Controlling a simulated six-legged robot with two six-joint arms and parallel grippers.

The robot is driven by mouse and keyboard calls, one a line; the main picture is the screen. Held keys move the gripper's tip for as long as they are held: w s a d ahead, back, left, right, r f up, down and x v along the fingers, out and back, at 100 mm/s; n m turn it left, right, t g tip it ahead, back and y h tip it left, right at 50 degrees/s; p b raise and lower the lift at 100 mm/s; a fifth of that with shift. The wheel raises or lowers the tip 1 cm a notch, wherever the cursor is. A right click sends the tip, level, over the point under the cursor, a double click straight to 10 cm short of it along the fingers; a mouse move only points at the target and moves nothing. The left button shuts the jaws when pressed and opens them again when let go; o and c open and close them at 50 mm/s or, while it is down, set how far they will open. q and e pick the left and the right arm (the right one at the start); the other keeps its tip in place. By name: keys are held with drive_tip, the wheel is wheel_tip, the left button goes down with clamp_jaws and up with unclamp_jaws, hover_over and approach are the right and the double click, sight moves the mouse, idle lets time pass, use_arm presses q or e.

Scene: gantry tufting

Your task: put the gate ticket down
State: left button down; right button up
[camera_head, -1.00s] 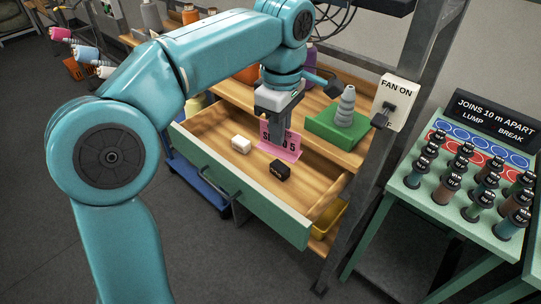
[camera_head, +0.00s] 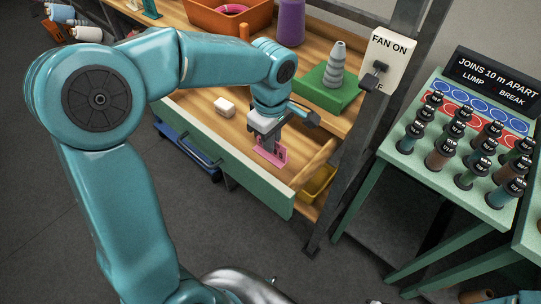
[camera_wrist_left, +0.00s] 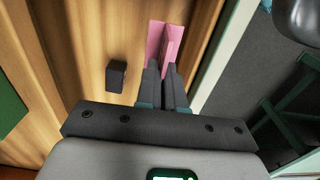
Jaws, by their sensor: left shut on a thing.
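The pink gate ticket (camera_head: 280,157) is in the open drawer (camera_head: 237,170), toward its right end. My left gripper (camera_head: 268,146) reaches down from above and is shut on the ticket, covering part of it. In the left wrist view the ticket (camera_wrist_left: 163,38) stands out beyond the closed fingertips (camera_wrist_left: 167,68). Its lower part is at or very near the wooden drawer floor; I cannot tell whether it touches. My right gripper is not in view.
A black block (camera_wrist_left: 116,76) lies beside the ticket. A green block with a grey stacked cone (camera_head: 336,66) stands behind. The fan switch box (camera_head: 387,62) and post are at the right. Bare drawer floor lies left of the gripper.

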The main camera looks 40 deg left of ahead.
sight(271, 162)
use_arm(q)
wheel_tip(271, 162, down, 8)
drive_tip(key=shift+r, duration=0.15)
drive_tip(key=shift+w+f, duration=0.1)
drive_tip(key=shift+f, duration=0.2)
drive_tip(key=shift+f, duration=0.1)
drive_tip(key=c, duration=1.3)
unclamp_jaws()
drive_tip(key=shift+o, duration=0.2)
